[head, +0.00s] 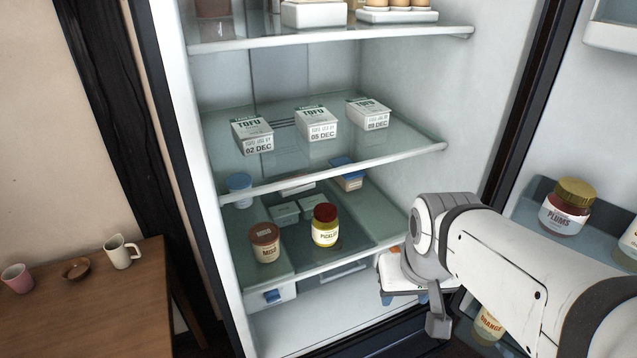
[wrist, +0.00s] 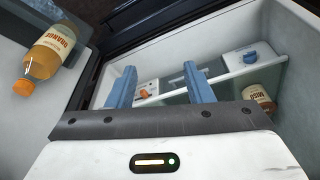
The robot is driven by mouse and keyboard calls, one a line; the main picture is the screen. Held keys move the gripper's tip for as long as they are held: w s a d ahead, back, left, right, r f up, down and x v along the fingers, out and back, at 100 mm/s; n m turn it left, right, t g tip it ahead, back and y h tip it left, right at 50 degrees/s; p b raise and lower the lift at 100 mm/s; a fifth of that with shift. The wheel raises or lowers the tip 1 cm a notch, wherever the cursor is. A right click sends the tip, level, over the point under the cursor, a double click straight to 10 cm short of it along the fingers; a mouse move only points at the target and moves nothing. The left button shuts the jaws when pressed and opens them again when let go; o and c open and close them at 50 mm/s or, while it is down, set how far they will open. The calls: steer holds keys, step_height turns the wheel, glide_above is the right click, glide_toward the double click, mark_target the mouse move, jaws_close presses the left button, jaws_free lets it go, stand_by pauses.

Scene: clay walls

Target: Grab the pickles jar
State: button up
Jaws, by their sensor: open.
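The pickles jar (head: 325,226) has a dark red lid and a pale label. It stands upright on the lower glass shelf of the open fridge, to the right of the miso jar (head: 264,243). My gripper (wrist: 155,84) is open, with two blue fingers and nothing between them. In the head view my gripper (head: 410,297) is low at the right of the fridge opening, apart from the pickles jar, and mostly hidden by my arm. The pickles jar cannot be made out in the wrist view, where the miso jar (wrist: 258,101) shows at the right.
Tofu boxes (head: 316,123) stand on the shelf above. The fridge door holds a plums jar (head: 567,207) and an orange bottle (wrist: 50,55). A wooden table (head: 90,305) with mugs is at left.

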steer(key=o, duration=0.4)
steer(key=w+d+t, duration=0.1)
steer(key=w, duration=0.2)
steer(key=w+d+f+t+h, duration=0.1)
steer(key=w, duration=0.2)
steer(key=w+d, duration=0.2)
steer(key=w, duration=0.1)
steer(key=shift+w+f+n+t, duration=0.2)
steer(key=shift+n+t, duration=0.1)
steer(key=shift+t, duration=0.1)
steer(key=shift+o, duration=1.1)
steer(key=w+f+n+t, duration=0.1)
steer(key=w+t, duration=0.3)
steer(key=w, duration=0.7)
steer(key=shift+f+n+y, duration=0.4)
steer(key=shift+n, duration=0.4)
steer(key=n+t+y, duration=0.2)
steer(key=n+y, duration=0.4)
steer(key=y, duration=0.6)
glide_toward(334, 218)
steer(key=x, duration=0.5)
steer(key=shift+w+d, duration=0.15)
steer(key=shift+w, duration=0.2)
steer(key=shift+w+a, duration=0.15)
steer(key=shift+a, duration=0.15)
steer(key=shift+p+x, duration=0.8)
steer(key=shift+x, duration=2.65)
